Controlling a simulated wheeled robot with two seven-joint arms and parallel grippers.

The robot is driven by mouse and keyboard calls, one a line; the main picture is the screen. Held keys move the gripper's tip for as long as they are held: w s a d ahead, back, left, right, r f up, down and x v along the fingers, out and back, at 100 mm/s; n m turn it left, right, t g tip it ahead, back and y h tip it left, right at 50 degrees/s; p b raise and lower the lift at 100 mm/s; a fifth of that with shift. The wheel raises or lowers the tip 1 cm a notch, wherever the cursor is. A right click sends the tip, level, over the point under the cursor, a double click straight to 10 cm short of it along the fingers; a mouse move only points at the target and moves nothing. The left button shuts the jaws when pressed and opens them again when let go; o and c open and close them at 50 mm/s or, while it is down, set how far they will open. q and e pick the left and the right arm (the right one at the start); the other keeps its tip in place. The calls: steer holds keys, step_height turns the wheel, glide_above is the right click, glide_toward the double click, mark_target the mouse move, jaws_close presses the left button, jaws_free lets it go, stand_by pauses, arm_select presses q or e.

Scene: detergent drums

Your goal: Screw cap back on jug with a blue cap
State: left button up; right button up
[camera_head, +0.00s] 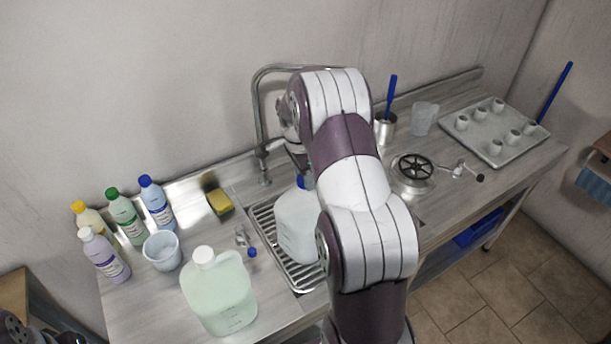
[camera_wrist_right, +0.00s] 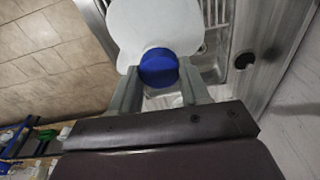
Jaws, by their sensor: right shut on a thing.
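A white translucent jug (camera_head: 297,228) stands upright on the ribbed metal rack of the sink. Its blue cap (camera_head: 302,182) is at the top of its neck; whether it sits fully down I cannot tell. The blue cap also shows in the right wrist view (camera_wrist_right: 158,68), with the jug (camera_wrist_right: 152,24) beyond it. My right gripper (camera_wrist_right: 161,86) is shut on the blue cap, one finger on each side. In the head view my right arm hides most of that gripper and the jug's right side. My left gripper's fingers do not show.
A jug of pale green liquid with a white cap (camera_head: 219,293) stands left of the sink. A cup (camera_head: 162,250), several bottles and a yellow sponge (camera_head: 219,201) are farther left. The faucet (camera_head: 259,130) rises behind the jug. A cup tray (camera_head: 497,130) is at the right.

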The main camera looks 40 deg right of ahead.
steer(key=shift+s+f+m, duration=0.1)
steer(key=shift+f+m, duration=0.05)
steer(key=shift+m, duration=0.45)
steer(key=m, duration=0.3)
steer(key=shift+f+b, duration=0.1)
steer(key=shift+b, duration=0.2)
steer(key=m, duration=0.2)
steer(key=shift+m+g, duration=0.4)
steer(key=o, duration=1)
steer(key=shift+r, duration=0.25)
steer(key=n, duration=0.5)
steer(key=shift+n+t+p, duration=0.3)
steer(key=shift+n+t, duration=0.1)
